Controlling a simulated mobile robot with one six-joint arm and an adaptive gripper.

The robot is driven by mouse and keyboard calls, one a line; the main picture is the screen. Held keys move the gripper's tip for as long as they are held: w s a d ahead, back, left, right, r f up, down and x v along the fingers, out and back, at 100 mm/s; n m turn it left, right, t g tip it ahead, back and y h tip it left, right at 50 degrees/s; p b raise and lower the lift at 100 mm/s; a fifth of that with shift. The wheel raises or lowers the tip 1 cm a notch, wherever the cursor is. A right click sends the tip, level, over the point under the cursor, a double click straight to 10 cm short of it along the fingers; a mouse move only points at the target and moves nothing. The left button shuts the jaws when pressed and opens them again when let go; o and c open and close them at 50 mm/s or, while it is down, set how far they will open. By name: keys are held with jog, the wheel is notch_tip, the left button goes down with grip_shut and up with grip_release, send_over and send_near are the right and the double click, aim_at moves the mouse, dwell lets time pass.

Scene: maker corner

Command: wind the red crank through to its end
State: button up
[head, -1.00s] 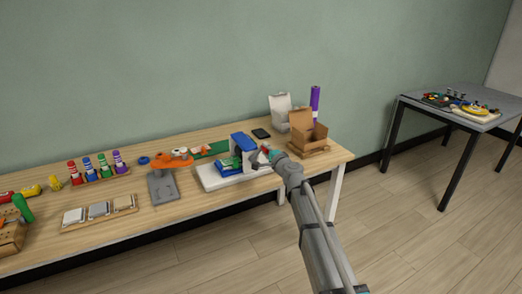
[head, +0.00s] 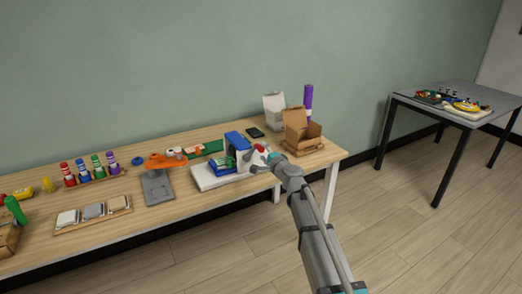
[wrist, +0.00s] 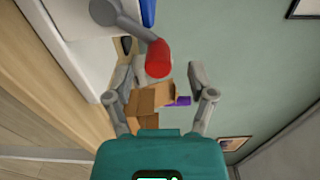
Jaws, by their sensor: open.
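The red crank handle (wrist: 158,58) shows in the wrist view on the end of a grey crank arm (wrist: 125,18), which comes off a white and blue machine. In the head view the red handle (head: 260,147) is small, at the right side of the blue-topped machine (head: 238,141) on its white base. My gripper (wrist: 162,80) is open, its two fingers apart with the red handle between or just beyond their tips. I cannot tell whether either finger touches it. In the head view my gripper (head: 272,156) is right at the crank and partly hides it.
An open cardboard box (head: 301,132), a white box (head: 273,108) and a purple cylinder (head: 308,96) stand behind my gripper at the table's right end. An orange device (head: 165,162) and several coloured markers (head: 97,166) are to the left. A grey table (head: 455,100) stands apart at right.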

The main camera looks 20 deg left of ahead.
jog(key=v, duration=0.9)
jog(key=shift+d+f, duration=0.1)
jog(key=c, duration=0.4)
jog(key=shift+d+f, duration=0.1)
jog(key=shift+d, duration=0.1)
jog(key=shift+c, duration=1)
jog(key=shift+s+d+f+n+g, duration=0.2)
jog(key=shift+d+n, duration=0.25)
jog(key=shift+s+d+f+n+g, duration=0.2)
jog(key=shift+d+n, duration=0.25)
grip_shut()
jog(key=s+d+f+n+g+h, duration=0.2)
jog(key=s+d+f+g+h, duration=0.1)
jog(key=d, duration=1.1)
jog(key=s+d+f+n+g+h, duration=0.2)
jog(key=s+d+f+h, duration=0.4)
jog(key=d, duration=0.8)
jog(key=s+d+f+n+g+h, duration=0.2)
jog(key=s+d+f+g+h, duration=0.3)
jog(key=d, duration=0.9)
jog(key=s+f, duration=0.3)
jog(key=s, duration=0.2)
jog(key=shift+s+d+f, duration=0.15)
jog(key=shift+s+f, duration=0.05)
jog(key=shift+s, duration=0.05)
